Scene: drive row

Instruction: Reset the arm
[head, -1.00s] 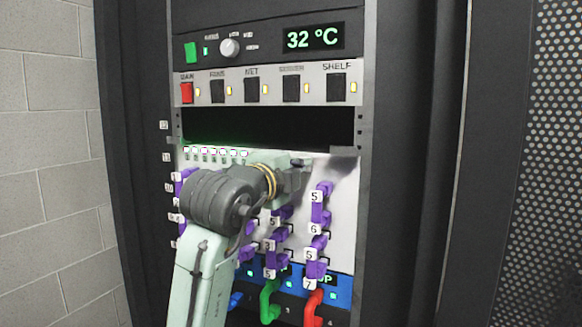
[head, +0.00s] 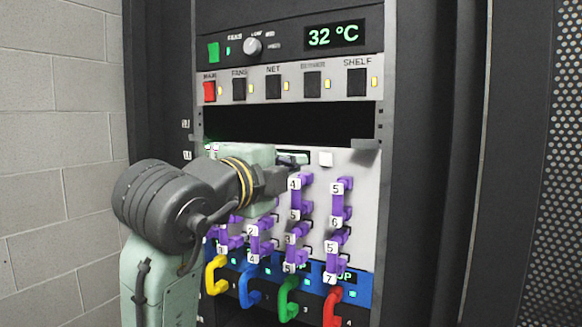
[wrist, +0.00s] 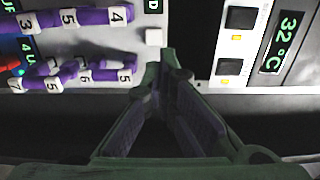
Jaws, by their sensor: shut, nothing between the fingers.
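My arm reaches in from the lower left of the head view, in front of the rack's lower panel. My gripper (head: 286,178) is at its end, close to the panel and above the purple handles; the arm partly hides it. In the wrist view my gripper (wrist: 165,72) shows its two fingers converging, tips together, with nothing between them. The fingertips lie beside a white square button (wrist: 154,36), which also shows in the head view (head: 326,158).
Purple numbered handles (head: 338,205) stick out in columns below the gripper. Yellow (head: 212,275), blue, green and red (head: 331,305) handles project lower down. A switch row (head: 274,82) and a display reading 32 °C (head: 334,36) sit above a dark gap (head: 290,122).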

